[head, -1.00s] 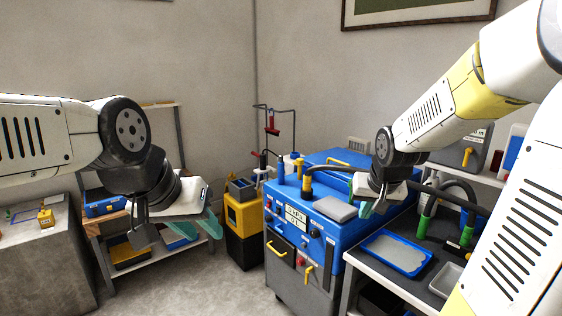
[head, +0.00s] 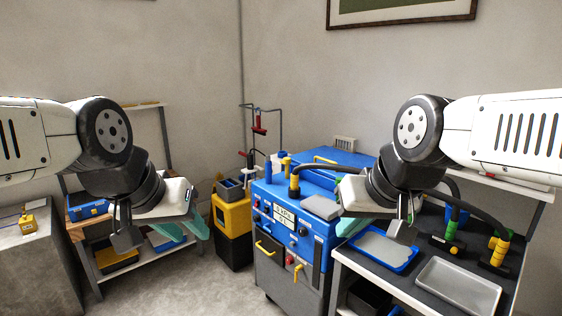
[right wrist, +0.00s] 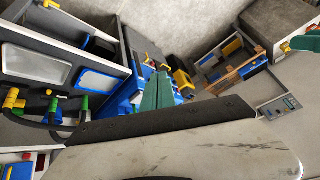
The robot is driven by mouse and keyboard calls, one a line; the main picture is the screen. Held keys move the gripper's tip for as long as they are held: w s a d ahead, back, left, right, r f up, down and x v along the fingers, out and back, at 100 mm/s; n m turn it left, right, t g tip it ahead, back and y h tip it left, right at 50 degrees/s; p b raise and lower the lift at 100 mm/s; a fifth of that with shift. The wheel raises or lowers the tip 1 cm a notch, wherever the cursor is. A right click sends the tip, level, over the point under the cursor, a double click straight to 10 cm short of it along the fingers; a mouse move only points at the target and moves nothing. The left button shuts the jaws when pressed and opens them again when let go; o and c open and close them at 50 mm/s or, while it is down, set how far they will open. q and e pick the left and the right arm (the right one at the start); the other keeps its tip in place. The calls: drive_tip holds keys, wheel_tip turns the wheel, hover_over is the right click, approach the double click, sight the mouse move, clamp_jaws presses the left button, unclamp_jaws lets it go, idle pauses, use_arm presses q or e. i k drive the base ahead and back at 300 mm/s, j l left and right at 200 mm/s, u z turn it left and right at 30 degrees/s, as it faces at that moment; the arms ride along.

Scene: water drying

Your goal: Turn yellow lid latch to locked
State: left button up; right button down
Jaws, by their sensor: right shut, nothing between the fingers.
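The blue machine (head: 345,178) stands in the middle of the head view. A yellow lever (head: 298,272) sits low on its front, under a red knob. A yellow bar handle (head: 266,247) is on its front to the left, and another yellow bar is on top. I cannot tell which yellow part is the lid latch. My right gripper (head: 346,226) is in front of the machine's right side, touching nothing I can make out. Its teal fingers are together and empty in the right wrist view (right wrist: 157,92). My left gripper (head: 192,222) hangs left of the machine, its jaw opening unclear.
A table with a blue-rimmed tray (head: 383,250), a grey tray (head: 458,284) and hoses stands right of the machine. A yellow and black bin (head: 233,222) and a shelf with boxes (head: 118,256) are to the left. Some floor is free between shelf and machine.

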sight(286, 162)
drive_tip(key=i+j, duration=0.25)
drive_tip(key=i, duration=0.25)
drive_tip(key=i+j, duration=0.2)
drive_tip(key=i, duration=0.25)
drive_tip(key=i+j, duration=0.25)
drive_tip(key=i, duration=0.25)
drive_tip(key=i+j, duration=0.25)
drive_tip(key=i, duration=0.2)
drive_tip(key=i+j, duration=0.2)
drive_tip(key=i, duration=0.3)
drive_tip(key=z, duration=0.05)
